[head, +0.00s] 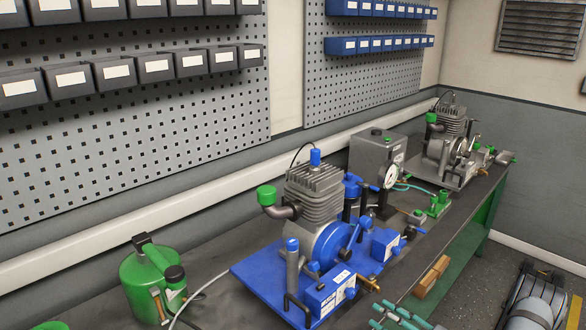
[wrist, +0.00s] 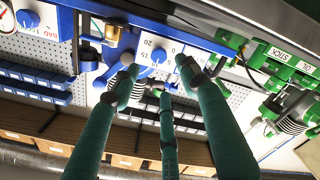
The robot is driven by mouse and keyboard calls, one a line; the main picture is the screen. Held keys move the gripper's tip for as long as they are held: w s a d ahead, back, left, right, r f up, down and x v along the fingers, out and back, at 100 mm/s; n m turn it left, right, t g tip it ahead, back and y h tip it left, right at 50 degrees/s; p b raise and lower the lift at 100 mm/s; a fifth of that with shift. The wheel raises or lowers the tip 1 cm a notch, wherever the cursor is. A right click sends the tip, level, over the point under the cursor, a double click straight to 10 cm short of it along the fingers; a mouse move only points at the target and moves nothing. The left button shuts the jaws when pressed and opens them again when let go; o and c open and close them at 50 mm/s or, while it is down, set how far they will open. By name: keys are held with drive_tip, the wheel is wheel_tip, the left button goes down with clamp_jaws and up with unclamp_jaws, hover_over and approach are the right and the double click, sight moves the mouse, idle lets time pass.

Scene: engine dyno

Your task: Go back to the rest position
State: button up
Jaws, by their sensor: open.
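My gripper shows in the wrist view (wrist: 158,82) as three long teal fingers with grey tips, spread apart with nothing between them. In the head view, only some teal finger parts (head: 398,316) show at the bottom edge, right of centre. They are in front of the blue engine rig (head: 322,240) and look apart from it. The rest of my arm is outside the head view. In the wrist view, blue rig parts with a round knob (wrist: 150,52) lie behind the fingertips; the distance is hard to tell.
A green can (head: 150,285) stands at the left on the dark bench. A grey box with a gauge (head: 378,160) and a second engine (head: 447,145) stand farther back. Pegboards with bins (head: 370,75) line the wall. Open floor (head: 455,290) lies right of the bench.

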sight(353, 294)
drive_tip(key=x, duration=0.8)
drive_tip(key=shift+w+a+f, duration=0.15)
drive_tip(key=shift+w, duration=0.2)
drive_tip(key=shift+a+n, duration=0.1)
drive_tip(key=shift+n, duration=0.7)
drive_tip(key=shift+s+n+b, duration=0.1)
drive_tip(key=shift+n+b, duration=0.25)
drive_tip(key=shift+n, duration=0.85)
drive_tip(key=n, duration=0.3)
drive_tip(key=shift+n+b, duration=0.3)
drive_tip(key=shift+n, duration=0.1)
drive_tip(key=n, duration=0.3)
drive_tip(key=shift+n+b, duration=0.4)
drive_tip(key=n+b, duration=0.1)
drive_tip(key=n, duration=0.5)
drive_tip(key=shift+n, duration=0.4)
drive_tip(key=n+b, duration=0.1)
drive_tip(key=n, duration=0.3)
drive_tip(key=shift+n, duration=0.3)
